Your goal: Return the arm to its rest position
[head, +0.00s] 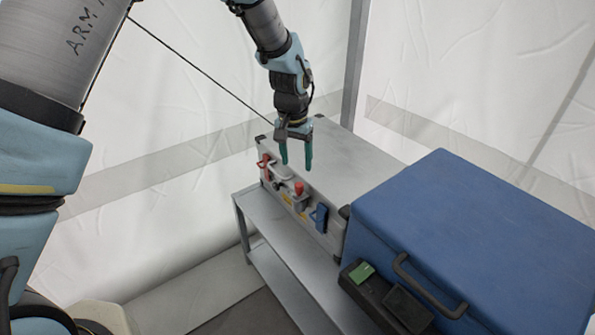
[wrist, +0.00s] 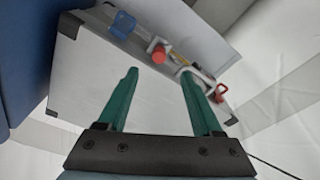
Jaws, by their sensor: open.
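My gripper (head: 297,158) hangs from my arm above the front part of a grey metal case in the head view. Its two green fingers are apart, with nothing between them. In the wrist view my gripper (wrist: 160,85) also shows open and empty. The grey case (head: 345,160) has red, white and blue fittings on its front face. A red knob (head: 299,188) and a blue part (head: 319,217) are among them. The wrist view shows the red knob (wrist: 158,54) and the blue part (wrist: 122,24) beyond the fingertips. Whether the fingers touch the case cannot be told.
The case stands on a grey metal bench (head: 270,235). A large blue box (head: 480,230) with a dark handle stands at the right. A dark unit with a green patch (head: 361,272) is at its front. White tent walls (head: 200,150) and a metal pole (head: 354,60) are behind.

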